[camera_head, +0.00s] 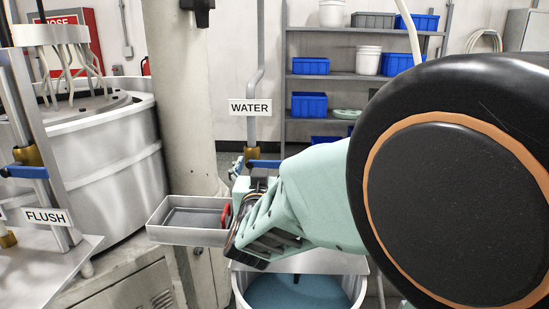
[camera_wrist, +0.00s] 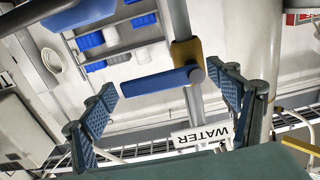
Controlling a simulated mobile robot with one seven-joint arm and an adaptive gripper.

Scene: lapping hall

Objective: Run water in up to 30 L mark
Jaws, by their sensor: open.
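The water valve has a brass body (camera_head: 252,155) on a vertical grey pipe under a WATER sign (camera_head: 249,107). Its blue lever (camera_head: 266,164) points right, crosswise to the pipe. In the wrist view, which is turned over, the blue lever (camera_wrist: 158,82) lies between the spread fingers of my gripper (camera_wrist: 165,90), apart from both. My gripper is open and empty. A pale round tub (camera_head: 237,283) stands below, with blue liquid in it. The arm hides part of the tub, and no litre mark can be read.
A shallow metal tray (camera_head: 165,231) sits left of my gripper. A FLUSH sign (camera_head: 46,218) and another blue lever (camera_head: 28,172) are at far left, before a large round machine (camera_head: 110,150). Shelves with blue bins (camera_head: 309,104) stand behind.

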